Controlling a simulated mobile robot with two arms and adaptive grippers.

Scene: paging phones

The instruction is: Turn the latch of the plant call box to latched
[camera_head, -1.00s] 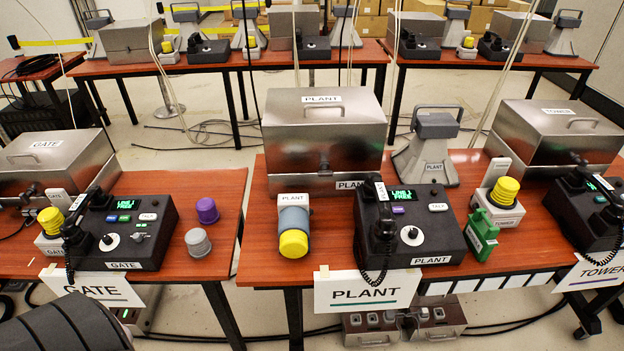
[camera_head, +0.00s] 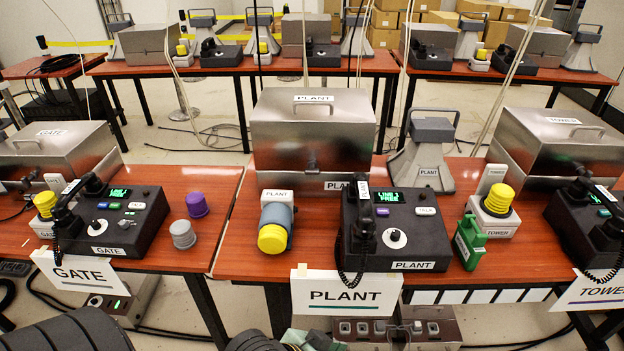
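The plant call box (camera_head: 268,143) is a brushed steel box with a handled lid, labelled PLANT, at the back of the middle table. Its lid is down. A small dark latch (camera_head: 311,163) sits at the middle of its front face; it is too small to tell which way it is turned. Dark ribbed parts of my arms show along the bottom edge, at the left and near the centre. No gripper fingertips can be made out, and nothing of mine touches the box.
A grey PLANT horn (camera_head: 424,150) stands right of the box. Tables with GATE and TOWER equipment flank it. Bare tabletop (camera_head: 232,240) shows at the front left.

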